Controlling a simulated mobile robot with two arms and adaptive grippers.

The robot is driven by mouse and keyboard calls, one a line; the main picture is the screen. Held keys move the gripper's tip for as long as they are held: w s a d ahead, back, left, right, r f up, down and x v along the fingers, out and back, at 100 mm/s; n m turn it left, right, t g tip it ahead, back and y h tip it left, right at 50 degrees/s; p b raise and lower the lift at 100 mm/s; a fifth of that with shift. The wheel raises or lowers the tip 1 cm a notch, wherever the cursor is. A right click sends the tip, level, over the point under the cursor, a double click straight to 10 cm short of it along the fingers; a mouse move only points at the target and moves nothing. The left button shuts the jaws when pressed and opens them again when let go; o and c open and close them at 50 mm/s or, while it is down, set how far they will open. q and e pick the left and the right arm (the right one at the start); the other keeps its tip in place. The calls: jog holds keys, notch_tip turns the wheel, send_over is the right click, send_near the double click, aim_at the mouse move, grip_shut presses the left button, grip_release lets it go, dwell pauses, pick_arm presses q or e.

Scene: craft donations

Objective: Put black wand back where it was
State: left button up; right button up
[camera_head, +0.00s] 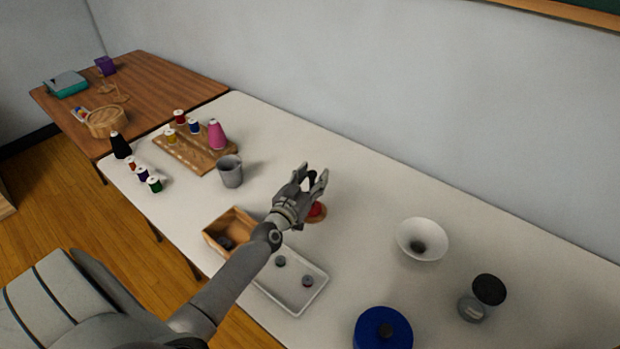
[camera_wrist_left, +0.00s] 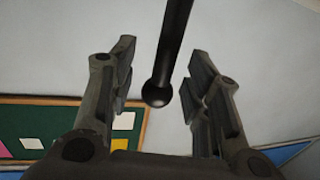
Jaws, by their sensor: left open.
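My left gripper (camera_head: 319,176) is open above the white table, near its middle, with the fingers pointing up and to the right. In the left wrist view a black wand (camera_wrist_left: 173,45) with a rounded end runs down from the top edge into the space between the two open fingers (camera_wrist_left: 160,85). A gap shows on both sides of it, so the fingers do not grip it. In the head view only a small dark bit (camera_head: 311,178) shows between the fingers; the rest of the wand cannot be made out. My right gripper is not in view.
A red item on a round wooden base (camera_head: 318,214) lies just below the gripper. A grey cup (camera_head: 231,171), wooden box (camera_head: 210,235), white tray (camera_head: 302,306), white bowl (camera_head: 422,236), blue lid (camera_head: 368,330) and glass jar (camera_head: 472,309) stand around. The table's back right is clear.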

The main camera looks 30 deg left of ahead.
pick_arm(q)
jog(key=shift+r, duration=0.3)
jog(key=s+d, duration=0.1)
jog(key=s, duration=1.1)
jog(key=shift+d, duration=0.2)
jog(key=shift+f, duration=0.1)
